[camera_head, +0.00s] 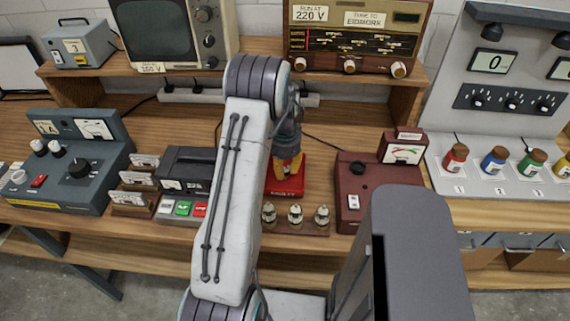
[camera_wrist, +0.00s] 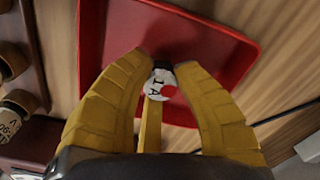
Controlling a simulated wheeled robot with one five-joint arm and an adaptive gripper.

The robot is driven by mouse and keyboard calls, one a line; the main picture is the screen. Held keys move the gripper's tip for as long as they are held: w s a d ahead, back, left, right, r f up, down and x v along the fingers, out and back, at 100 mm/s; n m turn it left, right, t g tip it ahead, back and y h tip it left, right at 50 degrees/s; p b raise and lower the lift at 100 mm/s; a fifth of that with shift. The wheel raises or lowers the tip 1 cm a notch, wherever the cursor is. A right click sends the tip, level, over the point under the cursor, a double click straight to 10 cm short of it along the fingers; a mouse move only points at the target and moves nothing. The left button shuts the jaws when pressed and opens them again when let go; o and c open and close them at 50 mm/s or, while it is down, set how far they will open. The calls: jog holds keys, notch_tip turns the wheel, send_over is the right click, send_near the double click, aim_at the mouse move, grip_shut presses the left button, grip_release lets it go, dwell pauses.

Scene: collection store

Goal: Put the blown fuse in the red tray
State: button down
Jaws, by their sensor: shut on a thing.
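My gripper (camera_wrist: 166,64) has yellow fingers and is shut on a white fuse (camera_wrist: 154,87) marked "1A" with a red spot. The red tray (camera_wrist: 228,52) lies behind the fuse and fingertips in the wrist view. In the head view the red tray (camera_head: 284,193) stands on the bench, its front label partly readable. My gripper (camera_head: 291,164) points down over the tray there, and the fuse is hidden. I cannot tell whether the fuse touches the tray floor.
A base with three fuse-like pieces (camera_head: 295,215) stands just in front of the tray. A maroon meter box (camera_head: 352,181) is to its right. A dark device with coloured buttons (camera_head: 186,170) is at left, partly behind my arm. A shelf with a radio (camera_head: 352,40) is behind.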

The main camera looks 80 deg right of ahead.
jog(key=shift+f, duration=0.2)
jog(key=shift+f, duration=0.15)
jog(key=c, duration=1.1)
grip_release()
